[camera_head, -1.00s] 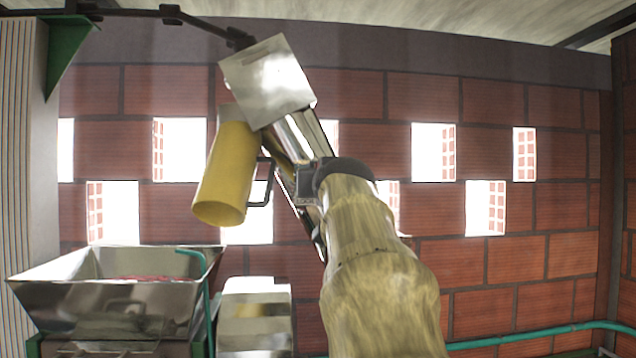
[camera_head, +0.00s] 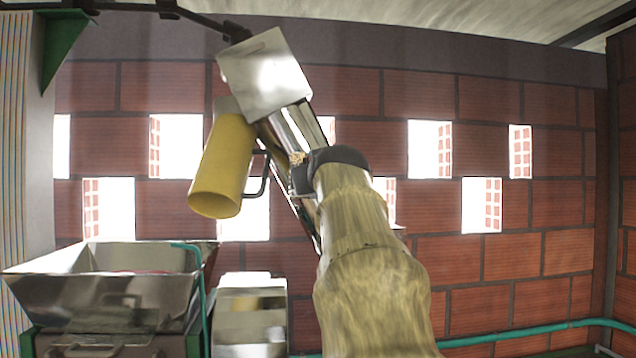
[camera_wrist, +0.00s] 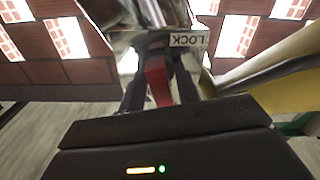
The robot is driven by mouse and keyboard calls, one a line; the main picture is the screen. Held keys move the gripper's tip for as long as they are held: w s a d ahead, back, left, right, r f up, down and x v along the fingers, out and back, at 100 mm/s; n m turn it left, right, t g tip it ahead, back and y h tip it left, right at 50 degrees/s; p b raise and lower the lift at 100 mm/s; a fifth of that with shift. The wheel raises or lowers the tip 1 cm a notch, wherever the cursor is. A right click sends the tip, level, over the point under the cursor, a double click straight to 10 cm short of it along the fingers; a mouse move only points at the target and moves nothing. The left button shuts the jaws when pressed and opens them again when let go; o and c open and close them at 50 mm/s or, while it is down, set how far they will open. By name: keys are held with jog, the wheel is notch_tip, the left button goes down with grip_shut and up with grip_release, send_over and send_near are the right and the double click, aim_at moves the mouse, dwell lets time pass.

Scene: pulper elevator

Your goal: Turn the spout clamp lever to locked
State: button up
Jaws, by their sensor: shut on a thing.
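The yellow spout (camera_head: 222,165) hangs, tilted, from the silvery metal elevator head (camera_head: 265,75). A dark bar handle (camera_head: 262,175) sticks out on its right side. The red clamp lever (camera_wrist: 158,85) shows in the wrist view between the dark fingers of my gripper (camera_wrist: 160,92), which is shut on it. An upside-down LOCK label (camera_wrist: 187,39) is on the metal just beyond the fingers, to the right of the lever. The yellow spout also fills the right of the wrist view (camera_wrist: 290,70). In the head view, my wrist hides the lever and most of my gripper (camera_head: 299,172).
A metal hopper (camera_head: 110,290) with reddish contents stands at lower left, below the spout. A boxy metal housing (camera_head: 250,315) is right of it. A teal pipe (camera_head: 540,333) runs low along the brick wall. The area right of my arm is open.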

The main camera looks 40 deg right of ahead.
jog(key=n+b, duration=0.1)
jog(key=n, duration=0.2)
jog(key=shift+f+n+b, duration=0.1)
jog(key=shift+n+b, duration=0.2)
jog(key=shift+b, duration=0.1)
jog(key=n+b, duration=0.1)
jog(key=n, duration=0.3)
jog(key=shift+w+a+n, duration=0.1)
jog(key=shift+n, duration=0.2)
jog(key=n+b, duration=0.1)
jog(key=n, duration=0.2)
jog(key=shift+f+n, duration=0.1)
jog(key=shift+n, duration=0.2)
jog(key=shift+f+n, duration=0.1)
jog(key=shift+n, duration=1.8)
jog(key=shift+b, duration=0.3)
jog(key=o, duration=0.7)
jog(key=shift+c, duration=0.2)
jog(key=shift+a, duration=0.25)
